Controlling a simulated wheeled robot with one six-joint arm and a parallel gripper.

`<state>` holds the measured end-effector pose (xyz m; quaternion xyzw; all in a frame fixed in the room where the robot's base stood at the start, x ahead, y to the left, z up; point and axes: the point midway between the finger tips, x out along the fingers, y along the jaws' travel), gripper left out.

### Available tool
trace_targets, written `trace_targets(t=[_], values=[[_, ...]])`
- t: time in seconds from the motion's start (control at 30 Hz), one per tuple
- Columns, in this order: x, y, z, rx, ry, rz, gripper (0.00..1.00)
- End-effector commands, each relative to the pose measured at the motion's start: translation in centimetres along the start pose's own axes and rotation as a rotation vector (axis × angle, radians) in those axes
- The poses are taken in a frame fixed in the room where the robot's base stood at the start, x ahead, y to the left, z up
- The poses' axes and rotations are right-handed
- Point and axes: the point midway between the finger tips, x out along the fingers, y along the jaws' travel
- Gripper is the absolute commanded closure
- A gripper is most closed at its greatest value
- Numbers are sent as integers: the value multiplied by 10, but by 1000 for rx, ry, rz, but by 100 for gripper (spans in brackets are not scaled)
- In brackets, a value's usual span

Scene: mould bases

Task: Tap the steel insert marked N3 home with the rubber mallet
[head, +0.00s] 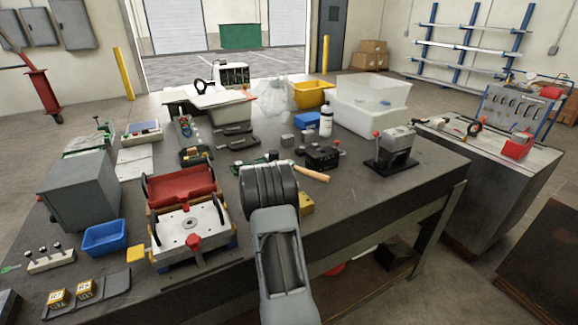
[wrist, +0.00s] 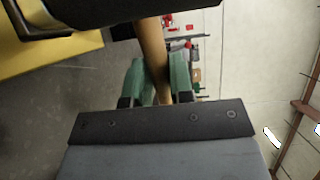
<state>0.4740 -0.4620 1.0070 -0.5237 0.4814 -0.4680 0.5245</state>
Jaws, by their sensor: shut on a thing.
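My gripper (wrist: 157,85) is shut on the wooden handle (wrist: 153,50) of the mallet, between two green fingers in the wrist view. Dark shapes cross the top of that view where the handle ends; I cannot tell which is the mallet head. In the head view my dark wrist hides most of the gripper, and the handle (head: 314,174) sticks out to its right, above the bench. Two small yellow-labelled blocks (head: 57,297) (head: 85,288) lie at the front left; their marks are too small to read. I cannot pick out N3.
A white-topped fixture (head: 174,249) with a red back part stands left of my arm. A blue bin (head: 105,239) and a grey cabinet (head: 78,188) are further left. A yellow block (head: 306,204) sits just right of my wrist. The bench's right front (head: 370,208) is clear.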

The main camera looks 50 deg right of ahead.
Motion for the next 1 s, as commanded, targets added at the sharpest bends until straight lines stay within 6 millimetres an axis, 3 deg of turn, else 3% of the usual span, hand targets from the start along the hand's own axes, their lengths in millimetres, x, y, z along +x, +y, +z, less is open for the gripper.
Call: trace_targets(t=[0.03, 0.13, 0.7, 1.0], values=[[0, -15, 0, 3, 0, -4, 100], [0, -25, 0, 6, 0, -8, 100], [0, -39, 0, 13, 1, -16, 100], [0, -34, 0, 13, 1, -16, 100]])
